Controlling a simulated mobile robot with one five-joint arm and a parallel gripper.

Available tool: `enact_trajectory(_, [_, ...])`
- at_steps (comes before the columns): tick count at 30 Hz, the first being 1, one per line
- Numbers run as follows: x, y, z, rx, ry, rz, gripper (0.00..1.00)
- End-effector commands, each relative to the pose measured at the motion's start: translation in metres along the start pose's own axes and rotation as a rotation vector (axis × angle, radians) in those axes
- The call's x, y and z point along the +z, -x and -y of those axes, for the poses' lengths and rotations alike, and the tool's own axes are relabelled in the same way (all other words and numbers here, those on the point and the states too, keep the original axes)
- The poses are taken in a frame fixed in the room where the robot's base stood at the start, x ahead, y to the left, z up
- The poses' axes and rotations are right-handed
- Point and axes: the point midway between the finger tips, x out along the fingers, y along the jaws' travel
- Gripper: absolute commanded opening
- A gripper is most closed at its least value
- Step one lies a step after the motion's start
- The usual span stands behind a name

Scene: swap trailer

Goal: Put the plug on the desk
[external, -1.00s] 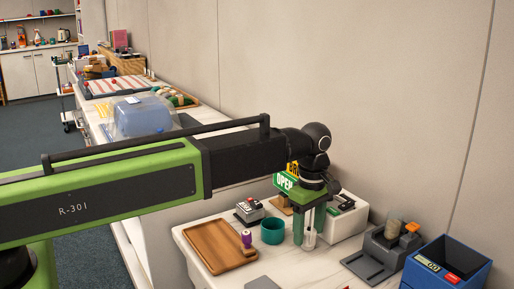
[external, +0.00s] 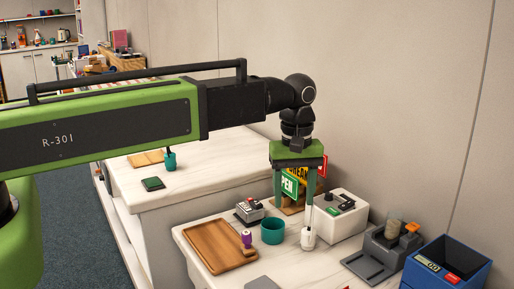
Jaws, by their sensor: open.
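My gripper (external: 293,212) is above the near desk (external: 205,268), fingers pointing down and spread apart, with nothing held between them. A small white object (external: 308,239), which looks like the plug, rests on the desk just below the right finger. A thin upright part rises from it towards that finger. I cannot tell whether the finger touches it. The object's far side is hard to make out.
A teal cup (external: 272,231), a wooden tray (external: 214,244) and a purple-handled stamp (external: 246,241) are left of the white object. A white box (external: 343,214) is behind right. A grey device (external: 384,252) and a blue bin (external: 446,268) stand right. OPEN sign (external: 288,186) is behind the fingers.

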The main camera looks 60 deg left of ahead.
Motion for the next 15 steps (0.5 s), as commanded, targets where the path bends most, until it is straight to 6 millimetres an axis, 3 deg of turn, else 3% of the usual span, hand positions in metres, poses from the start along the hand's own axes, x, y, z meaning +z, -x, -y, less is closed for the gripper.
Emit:
enact_trajectory(1, [0.009,0.000,0.023,-0.001,-0.169,0.001,0.57])
enact_trajectory(7, [0.028,0.000,0.074,-0.002,-0.845,0.003,0.57])
enact_trajectory(11, [0.033,0.001,0.088,-0.002,-1.078,0.004,0.57])
enact_trajectory(15, [0.034,0.001,0.090,-0.002,-1.148,0.004,0.57])
